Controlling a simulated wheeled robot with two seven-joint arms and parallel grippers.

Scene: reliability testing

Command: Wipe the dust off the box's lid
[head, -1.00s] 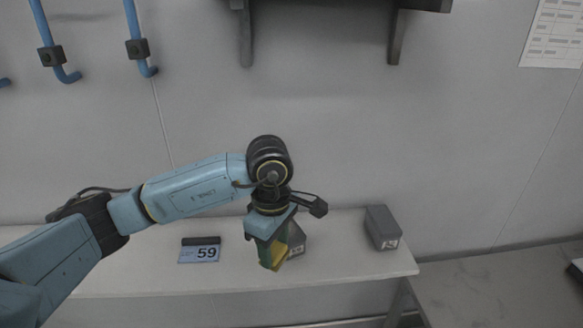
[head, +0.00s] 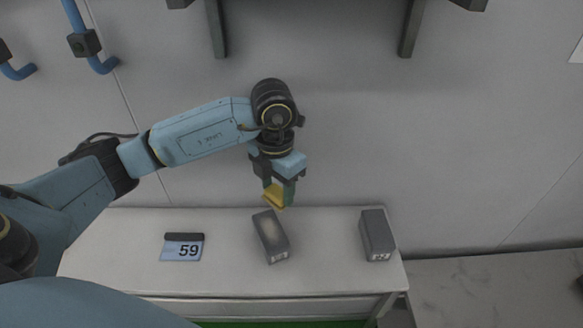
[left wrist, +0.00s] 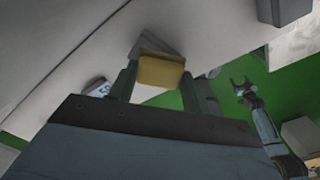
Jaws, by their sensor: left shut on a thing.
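My left gripper (head: 279,196) is shut on a yellow sponge (head: 273,196) and points down, above and behind the middle grey box. The sponge also shows in the left wrist view (left wrist: 161,72), between the two fingers. The middle grey box (head: 271,238) lies on the table with a paler dusty patch on its lid. In the head view a gap shows between sponge and lid. In the left wrist view the box (left wrist: 152,46) is partly hidden behind the sponge. My right gripper (left wrist: 240,88) looks small and open in the left wrist view, away from the table.
A second grey box (head: 376,236) stands near the right end of the white table (head: 325,270). A sign reading 59 (head: 183,249) stands to the left. Blue hooks (head: 88,42) and dark brackets (head: 411,28) are on the wall. Table room between the boxes is clear.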

